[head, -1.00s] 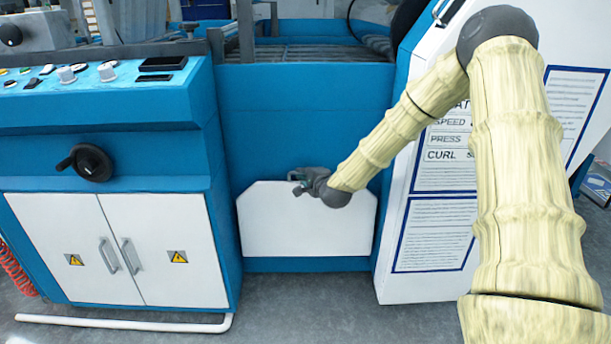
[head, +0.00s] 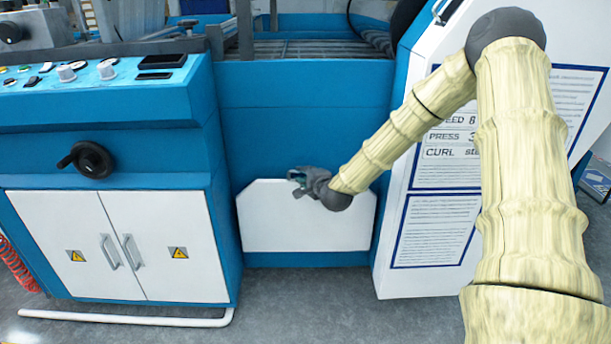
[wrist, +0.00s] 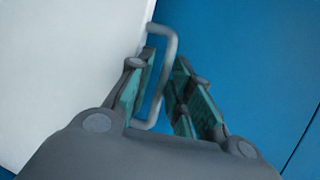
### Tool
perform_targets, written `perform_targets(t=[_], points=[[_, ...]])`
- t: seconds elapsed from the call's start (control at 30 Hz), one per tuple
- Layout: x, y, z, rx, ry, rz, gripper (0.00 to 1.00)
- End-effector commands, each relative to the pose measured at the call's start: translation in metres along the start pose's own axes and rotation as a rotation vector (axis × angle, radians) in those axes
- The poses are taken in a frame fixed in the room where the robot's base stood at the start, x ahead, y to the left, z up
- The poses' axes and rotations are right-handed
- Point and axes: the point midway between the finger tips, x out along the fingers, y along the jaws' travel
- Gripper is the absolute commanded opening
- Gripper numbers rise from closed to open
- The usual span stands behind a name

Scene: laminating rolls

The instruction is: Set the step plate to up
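The step plate (head: 280,228) is a white panel with cut upper corners, low on the blue front between the cabinet and the white sign panel. It appears upright and flat against that front. In the wrist view the plate (wrist: 60,70) fills the left side, and a grey bar handle (wrist: 171,45) stands at its edge. My gripper (head: 297,179) is at the plate's top edge in the head view. In the wrist view its fingers (wrist: 166,60) are apart, one on each side of the handle. I cannot tell whether either finger touches it. My gripper hides the handle in the head view.
A cabinet with two white doors (head: 160,245) stands on the left, with a black knob (head: 88,160) above. The white sign panel (head: 435,235) stands on the right. A white pipe (head: 130,318) lies on the floor. The grey floor (head: 310,300) before the plate is clear.

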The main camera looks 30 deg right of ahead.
Motion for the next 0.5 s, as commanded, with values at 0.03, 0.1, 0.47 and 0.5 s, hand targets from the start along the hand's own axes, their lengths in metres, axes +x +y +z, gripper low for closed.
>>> perform_targets(t=[0.03,0.1,0.47,0.5], points=[[0.0,0.0,0.001,0.0,-0.001,0.001,0.19],[0.0,0.0,0.001,0.0,-0.001,0.001,0.19],[-0.031,-0.001,0.001,0.003,-0.002,0.0,0.19],[-0.037,-0.001,0.001,0.003,-0.002,-0.001,0.19]])
